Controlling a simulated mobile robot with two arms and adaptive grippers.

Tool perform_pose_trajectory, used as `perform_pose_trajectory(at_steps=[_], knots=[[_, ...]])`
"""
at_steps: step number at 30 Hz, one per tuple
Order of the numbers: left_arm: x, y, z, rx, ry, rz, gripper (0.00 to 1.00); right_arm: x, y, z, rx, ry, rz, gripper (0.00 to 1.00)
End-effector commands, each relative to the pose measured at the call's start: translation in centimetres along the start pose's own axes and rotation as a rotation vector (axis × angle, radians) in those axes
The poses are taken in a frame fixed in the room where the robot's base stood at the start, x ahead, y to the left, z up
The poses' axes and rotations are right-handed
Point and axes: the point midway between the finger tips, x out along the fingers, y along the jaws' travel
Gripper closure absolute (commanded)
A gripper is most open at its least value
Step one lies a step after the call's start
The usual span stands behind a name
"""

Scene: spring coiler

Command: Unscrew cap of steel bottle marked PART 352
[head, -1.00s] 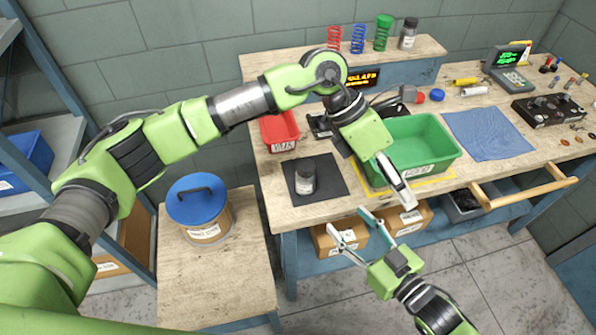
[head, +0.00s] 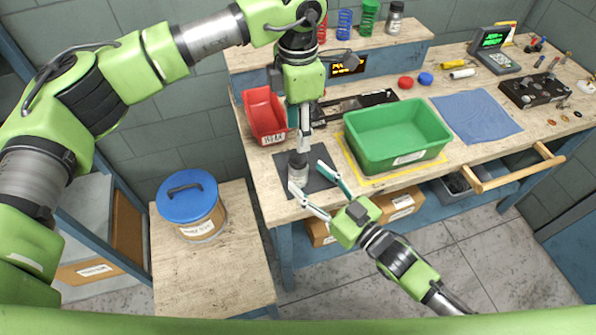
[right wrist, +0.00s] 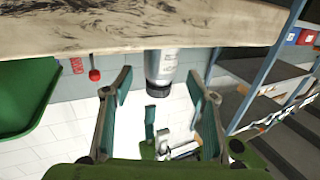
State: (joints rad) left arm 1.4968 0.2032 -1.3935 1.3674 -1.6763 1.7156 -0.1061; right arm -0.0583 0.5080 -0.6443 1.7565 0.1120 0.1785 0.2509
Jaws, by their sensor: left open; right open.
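The steel bottle (head: 298,172) with a dark cap stands upright on the black mat (head: 268,178). Its label is too small to read. In the right wrist view, which is upside down, its grey body (right wrist: 166,62) and dark cap (right wrist: 158,94) show. My left gripper (head: 303,146) is open, pointing down just above the cap. Its teal fingers also show beyond the cap in the right wrist view (right wrist: 158,130). My right gripper (head: 307,175) is open at the table's front edge, its fingers spread to either side of the bottle; in its own view (right wrist: 158,73) neither finger touches it.
A green tray (head: 440,135) stands right of the mat, and a red bin (head: 262,112) behind it at left. A second bottle (head: 395,18) and coloured springs stand on the back shelf. A blue-lidded drum (head: 190,200) is on the lower left table. An open drawer (head: 515,168) juts out at right.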

Motion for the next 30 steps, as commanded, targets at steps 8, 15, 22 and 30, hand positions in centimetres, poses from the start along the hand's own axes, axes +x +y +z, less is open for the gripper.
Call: perform_pose_trajectory(at_steps=[8,15,22,30], knots=[[0.0,0.0,0.0,0.001,-0.001,-0.001,0.58,3.8,0.0,0.0,-0.001,0.0,-0.001,0.47],[0.0,0.0,0.0,0.001,-0.001,-0.001,0.58,4.5,-0.1,0.0,0.0,-0.001,-0.001,0.47],[0.0,0.0,0.0,0.001,-0.001,-0.001,0.58,4.5,-0.1,0.0,-0.001,-0.001,-0.001,0.63],[0.0,0.0,0.0,0.004,-0.001,-0.001,0.58,4.4,-0.1,0.0,-0.001,-0.001,-0.001,1.0]])
